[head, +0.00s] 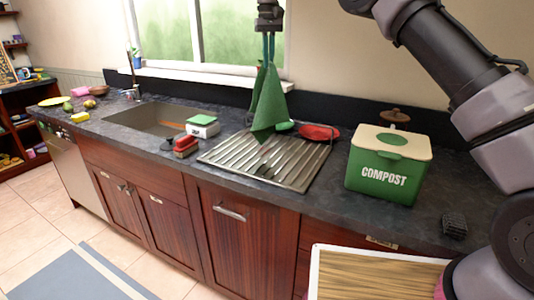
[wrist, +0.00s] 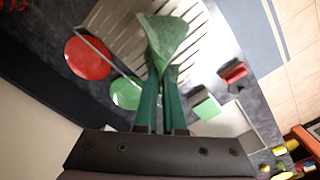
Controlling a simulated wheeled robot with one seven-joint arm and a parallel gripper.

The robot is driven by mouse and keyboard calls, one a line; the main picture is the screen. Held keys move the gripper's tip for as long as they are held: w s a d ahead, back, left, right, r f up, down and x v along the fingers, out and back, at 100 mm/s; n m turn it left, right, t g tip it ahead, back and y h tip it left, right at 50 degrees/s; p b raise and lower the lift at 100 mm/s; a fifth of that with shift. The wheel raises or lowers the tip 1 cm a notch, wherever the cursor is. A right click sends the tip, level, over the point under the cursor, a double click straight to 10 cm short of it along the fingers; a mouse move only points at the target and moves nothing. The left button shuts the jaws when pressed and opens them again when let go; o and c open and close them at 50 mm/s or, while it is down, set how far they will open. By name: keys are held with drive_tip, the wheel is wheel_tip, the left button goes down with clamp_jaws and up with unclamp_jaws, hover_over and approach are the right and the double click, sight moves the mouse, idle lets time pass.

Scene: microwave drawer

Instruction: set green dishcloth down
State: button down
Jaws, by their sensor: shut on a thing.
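The green dishcloth (head: 270,105) hangs in loose folds from my gripper (head: 268,62) in the head view. My gripper is shut on its upper part. The cloth's lower tip appears over the back part of the ribbed metal drying rack (head: 290,168); whether it touches the rack I cannot tell. In the wrist view the cloth (wrist: 165,38) spreads out beyond the two green fingers of my gripper (wrist: 160,75), with the rack (wrist: 110,22) behind it.
A red plate (head: 320,131) and a green plate (head: 285,126) are at the rack's back edge. The green compost bin (head: 388,165) stands to the right. A scale (head: 202,126), a red item (head: 186,146) and the sink (head: 150,117) are left.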

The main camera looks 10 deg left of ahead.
drive_tip(key=w+d+f+n, duration=0.15)
drive_tip(key=w+d, duration=0.25)
drive_tip(key=d, duration=0.4)
drive_tip(key=w+d+n, duration=0.2)
drive_tip(key=w+d, duration=0.2)
drive_tip(key=d, duration=0.4)
drive_tip(key=s+a+f, duration=0.4)
drive_tip(key=a+f, duration=0.5)
drive_tip(key=s+a+f, duration=0.5)
drive_tip(key=a+f, duration=0.4)
drive_tip(key=a, duration=0.1)
drive_tip(key=s+a+f, duration=0.5)
drive_tip(key=a+f, duration=0.4)
drive_tip(key=a, duration=0.1)
drive_tip(key=shift+s+a+f, duration=0.2)
drive_tip(key=shift+s, duration=0.05)
drive_tip(key=c, duration=0.6)
unclamp_jaws()
drive_tip(key=shift+r, duration=0.1)
